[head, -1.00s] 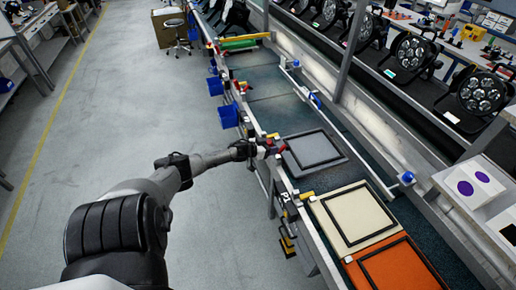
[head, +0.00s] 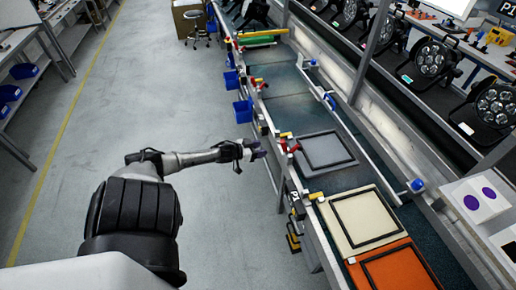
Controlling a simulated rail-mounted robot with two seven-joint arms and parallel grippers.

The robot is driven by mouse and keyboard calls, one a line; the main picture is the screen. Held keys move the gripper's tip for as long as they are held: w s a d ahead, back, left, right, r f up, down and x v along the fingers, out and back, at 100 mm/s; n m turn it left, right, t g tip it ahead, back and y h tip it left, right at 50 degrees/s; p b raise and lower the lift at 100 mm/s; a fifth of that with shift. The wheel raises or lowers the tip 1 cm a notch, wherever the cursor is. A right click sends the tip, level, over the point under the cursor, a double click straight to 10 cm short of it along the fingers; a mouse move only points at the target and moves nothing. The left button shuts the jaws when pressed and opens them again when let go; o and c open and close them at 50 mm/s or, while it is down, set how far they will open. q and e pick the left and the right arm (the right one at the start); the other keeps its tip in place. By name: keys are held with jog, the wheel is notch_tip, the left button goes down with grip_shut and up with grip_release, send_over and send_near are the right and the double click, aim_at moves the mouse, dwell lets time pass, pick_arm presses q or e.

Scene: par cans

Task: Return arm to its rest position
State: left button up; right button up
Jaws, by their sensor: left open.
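My left arm comes in from the lower left, and its gripper (head: 258,151) hangs over the grey floor just left of the conveyor line's edge. It is small in the picture and looks empty. The gripper is apart from the grey square panel (head: 325,151), which lies on the belt to its right. My right gripper does not show.
A cream panel (head: 362,220) and an orange panel (head: 398,272) lie on the near end of the line. Blue bins (head: 243,110) hang on its left side. Par cans (head: 430,60) stand in a row at the right. The floor (head: 120,130) at the left is clear.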

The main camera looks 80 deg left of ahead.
pick_arm(q)
jog(key=shift+s, duration=0.2)
dwell(0.6)
jog(key=s+a+f+m+g+y, duration=0.2)
jog(key=s+a+f+g+y, duration=0.15)
jog(key=g, duration=0.25)
jog(key=s+d+r+m+g+h, duration=0.1)
jog(key=s+d+r+h, duration=0.15)
jog(key=d, duration=1.45)
jog(key=s+d+r+m+g+h, duration=0.1)
jog(key=d+r+g+h, duration=0.15)
jog(key=d, duration=1.55)
jog(key=s+d+r+m+g+h, duration=0.1)
jog(key=s+d+r+h, duration=0.15)
jog(key=d, duration=1.45)
notch_tip(320, 180, up, 23)
jog(key=p, duration=2.2)
jog(key=shift+w+y, duration=0.3)
